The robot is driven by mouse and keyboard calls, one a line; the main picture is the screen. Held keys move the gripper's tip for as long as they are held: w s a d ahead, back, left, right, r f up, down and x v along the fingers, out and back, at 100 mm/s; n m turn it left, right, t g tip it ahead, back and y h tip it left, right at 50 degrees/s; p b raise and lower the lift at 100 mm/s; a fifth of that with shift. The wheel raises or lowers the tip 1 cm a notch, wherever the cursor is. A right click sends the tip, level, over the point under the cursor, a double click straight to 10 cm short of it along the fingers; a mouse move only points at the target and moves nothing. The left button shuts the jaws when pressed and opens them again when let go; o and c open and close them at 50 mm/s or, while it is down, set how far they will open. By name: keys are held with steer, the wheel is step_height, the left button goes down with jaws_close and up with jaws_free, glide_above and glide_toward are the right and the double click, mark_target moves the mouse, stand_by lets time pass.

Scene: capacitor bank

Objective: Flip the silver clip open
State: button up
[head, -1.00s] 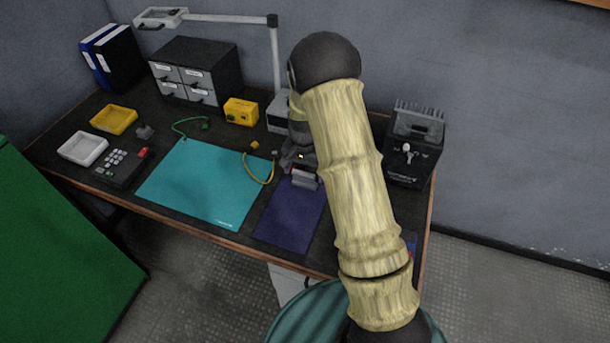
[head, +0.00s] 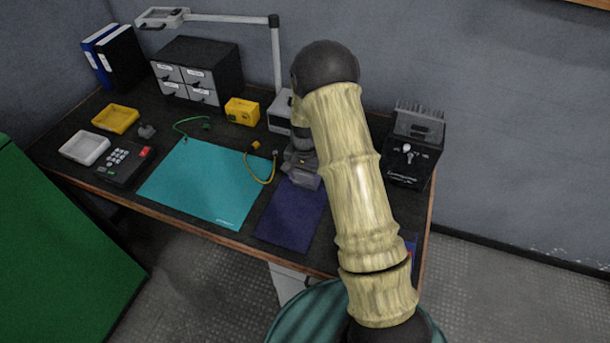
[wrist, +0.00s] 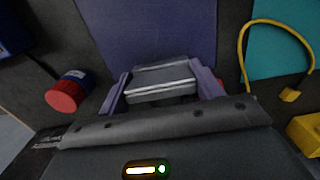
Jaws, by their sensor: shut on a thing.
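The silver clip (wrist: 160,88) is a grey block with a bright metal strip, in the wrist view at the near edge of the dark blue mat (wrist: 150,30). My gripper (wrist: 161,80) has its two purple-grey fingers on either side of it, shut on it. In the head view my gripper (head: 303,172) is low at the back edge of the dark blue mat (head: 290,217). There it and my arm hide most of the clip. Whether the clip is open or closed cannot be told.
A yellow cable (head: 262,178) lies left of my gripper, beside the teal mat (head: 205,183). A yellow box (head: 241,111) and lamp post (head: 277,60) stand behind. A black device (head: 415,145) stands right. A red-capped cylinder (wrist: 68,92) shows in the wrist view.

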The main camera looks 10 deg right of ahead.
steer(key=shift+w+d+r+g+y+p, duration=0.1)
steer(key=shift+w+d+g+y+p, duration=0.25)
steer(key=shift+g+p, duration=0.4)
steer(key=shift+w+d+f+g+y+p, duration=0.1)
steer(key=shift+g+y+p, duration=0.2)
steer(key=shift+g+y, duration=0.2)
steer(key=shift+w+d+f+g+y+p, duration=0.1)
steer(key=shift+g+y+p, duration=0.2)
steer(key=shift+g, duration=0.25)
steer(key=shift+a, duration=0.1)
steer(key=o, duration=1)
steer(key=shift+r, duration=0.1)
steer(key=b+v, duration=0.1)
steer(key=v, duration=1.6)
steer(key=shift+w, duration=0.1)
